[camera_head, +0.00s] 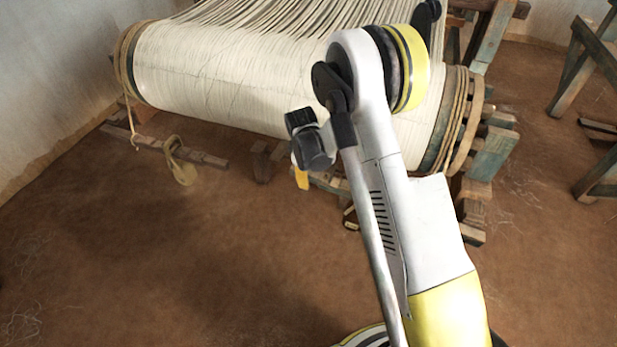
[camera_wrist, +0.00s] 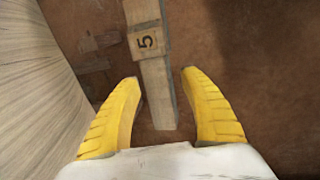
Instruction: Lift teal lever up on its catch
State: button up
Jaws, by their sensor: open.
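In the wrist view a worn, greyish wooden bar (camera_wrist: 157,95) runs down from the top and ends between my fingers. My gripper (camera_wrist: 161,76) is open, with one yellow finger on each side of the bar's end and a gap on both sides. In the head view only a yellow finger (camera_head: 302,179) of my gripper shows below the wrist. The catch cannot be made out, and my arm hides part of the loom's front.
The loom's large roll of pale warp (camera_head: 220,75) lies behind my arm; its side also fills the left of the wrist view (camera_wrist: 35,90). Wooden frames (camera_head: 585,60) stand at the right. The brown floor in front is clear.

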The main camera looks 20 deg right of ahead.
jog(key=shift+c, duration=0.5)
grip_shut()
jog(key=shift+w+f, duration=0.1)
jog(key=shift+f, duration=0.7)
jog(key=shift+o, duration=0.5)
grip_release()
jog(key=shift+a, duration=0.1)
jog(key=shift+r, duration=0.15)
notch_tip(320, 180, up, 12)
jog(key=s+a, duration=0.1)
jog(key=shift+s+a+f, duration=0.2)
jog(key=shift+s+a, duration=0.1)
jog(key=shift+s, duration=0.05)
